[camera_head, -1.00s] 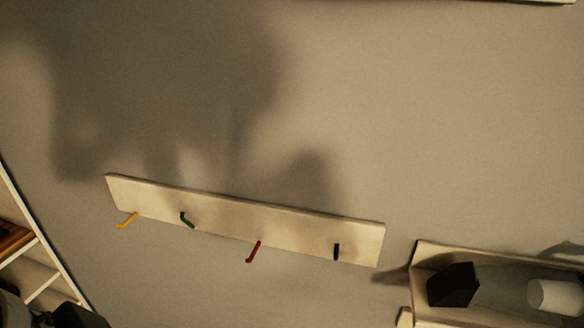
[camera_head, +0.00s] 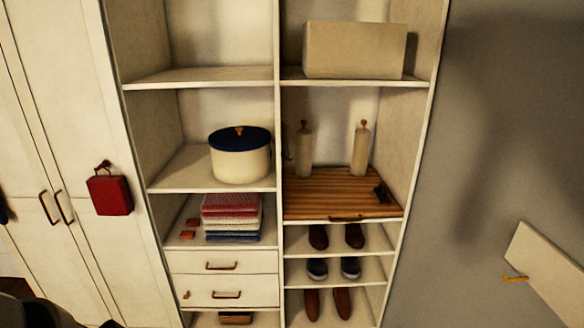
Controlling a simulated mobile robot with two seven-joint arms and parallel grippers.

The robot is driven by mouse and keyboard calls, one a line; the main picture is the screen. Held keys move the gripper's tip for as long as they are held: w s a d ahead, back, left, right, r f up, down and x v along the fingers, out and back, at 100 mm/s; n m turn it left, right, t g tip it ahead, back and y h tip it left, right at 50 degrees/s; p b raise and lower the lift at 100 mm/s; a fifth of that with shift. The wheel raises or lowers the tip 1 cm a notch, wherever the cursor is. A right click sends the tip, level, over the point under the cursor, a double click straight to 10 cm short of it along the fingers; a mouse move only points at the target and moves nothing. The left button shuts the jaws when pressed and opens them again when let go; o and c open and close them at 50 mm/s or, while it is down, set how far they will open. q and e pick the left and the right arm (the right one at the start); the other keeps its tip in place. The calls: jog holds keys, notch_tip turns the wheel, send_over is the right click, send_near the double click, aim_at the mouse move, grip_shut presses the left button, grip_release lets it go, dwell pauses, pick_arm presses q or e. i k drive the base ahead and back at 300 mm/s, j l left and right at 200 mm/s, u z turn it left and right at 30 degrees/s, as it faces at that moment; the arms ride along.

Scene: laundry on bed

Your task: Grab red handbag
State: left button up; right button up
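The red handbag (camera_head: 110,195) hangs at the left of the head view, against the white wardrobe side by the doors. Its small dark handle loops up to a hook at its top. Nothing covers it. Neither of my grippers can be made out in this view. A dark rounded shape at the bottom left corner is too cut off to identify.
White wardrobe doors (camera_head: 45,120) with dark handles stand at the left. Open shelves hold a cream pot with a blue lid (camera_head: 240,155), folded towels (camera_head: 231,216), a box (camera_head: 355,50) and shoes (camera_head: 319,237). A hook board (camera_head: 555,270) is on the grey wall at right.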

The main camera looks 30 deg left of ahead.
aim_at(110, 195)
jog(key=u, duration=2.2)
